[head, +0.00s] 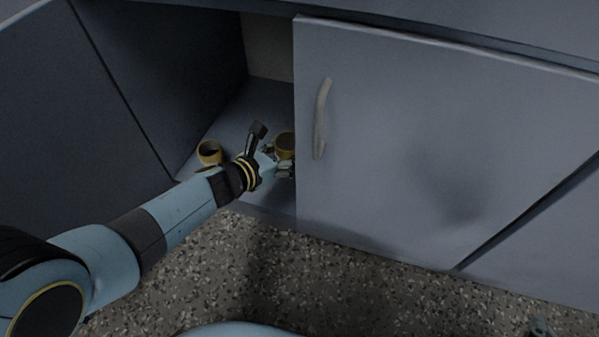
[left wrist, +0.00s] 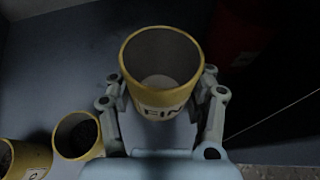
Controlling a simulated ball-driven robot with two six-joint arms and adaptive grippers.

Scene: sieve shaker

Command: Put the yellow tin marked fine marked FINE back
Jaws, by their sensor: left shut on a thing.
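The yellow tin marked FINE (left wrist: 184,98) is upright between the fingers of my left gripper (left wrist: 162,108), which is shut on it. Its open top faces the left wrist camera, and its inside looks empty apart from a pale bottom. In the head view the tin (head: 285,143) shows just left of the door edge, inside the open cabinet, with my left gripper (head: 284,168) at it. I cannot tell whether its base touches the cabinet floor.
Another yellow tin (head: 209,152) stands left of my gripper on the cabinet floor (head: 232,121). The left wrist view shows two yellow tins, one with dark contents (left wrist: 78,135) and one at the corner (left wrist: 30,160). A grey door (head: 400,130) with a handle (head: 322,118) covers the right side.

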